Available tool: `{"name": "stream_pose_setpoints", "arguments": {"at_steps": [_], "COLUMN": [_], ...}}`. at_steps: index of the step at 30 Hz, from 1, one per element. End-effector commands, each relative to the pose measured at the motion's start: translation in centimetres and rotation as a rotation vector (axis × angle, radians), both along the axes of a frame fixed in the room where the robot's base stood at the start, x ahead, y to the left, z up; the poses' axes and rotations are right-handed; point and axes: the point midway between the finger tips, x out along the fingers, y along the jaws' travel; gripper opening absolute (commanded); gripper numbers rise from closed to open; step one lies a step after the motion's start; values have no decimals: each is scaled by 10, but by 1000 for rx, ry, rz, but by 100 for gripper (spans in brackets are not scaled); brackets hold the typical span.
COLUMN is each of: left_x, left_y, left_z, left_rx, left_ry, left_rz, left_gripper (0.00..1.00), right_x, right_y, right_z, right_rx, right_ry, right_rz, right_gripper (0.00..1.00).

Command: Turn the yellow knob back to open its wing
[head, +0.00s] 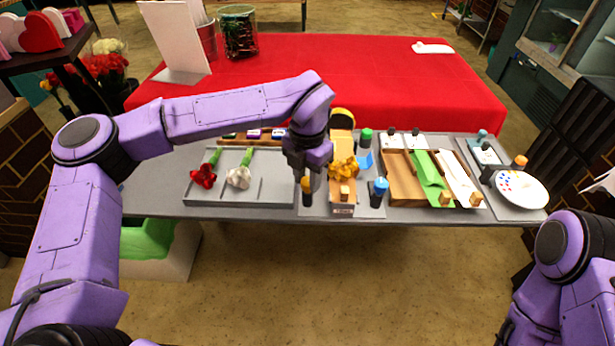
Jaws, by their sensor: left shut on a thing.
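The yellow knob (307,184) tops a dark post at the left front of the central station. My left gripper (309,176) points down over it and is shut on it, with the fingers partly hiding it. The central station has a wooden board (342,191) with a yellow flower (345,168) lying on it. The wing of the yellow knob cannot be made out; my left gripper covers that area. My right arm shows at the lower right, but its gripper is out of view.
A blue knob (380,186) and a green knob (366,135) stand on the station's right side. A grey tray (267,189) with red and white flowers lies left. Wooden trays (404,186) and a white palette (524,190) lie right. A red table (420,85) stands behind.

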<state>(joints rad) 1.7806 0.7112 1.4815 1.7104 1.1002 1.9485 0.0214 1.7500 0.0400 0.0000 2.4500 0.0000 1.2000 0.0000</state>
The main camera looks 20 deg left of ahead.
Motion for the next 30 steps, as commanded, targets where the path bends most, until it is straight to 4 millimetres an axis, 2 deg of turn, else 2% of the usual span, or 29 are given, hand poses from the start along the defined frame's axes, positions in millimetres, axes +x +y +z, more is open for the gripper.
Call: {"name": "stream_pose_setpoints", "arguments": {"at_steps": [17,30], "left_x": [1,1], "left_y": [0,0], "left_z": [-1,-2], "left_rx": [-1,-3], "left_ry": [-6,-7], "left_rz": [543,960], "left_gripper": [3,3], "right_x": [0,0], "right_y": [0,0], "right_z": [-30,-62], "right_rx": [0,0], "right_ry": [0,0], "right_rz": [0,0], "right_gripper": [59,59]}}
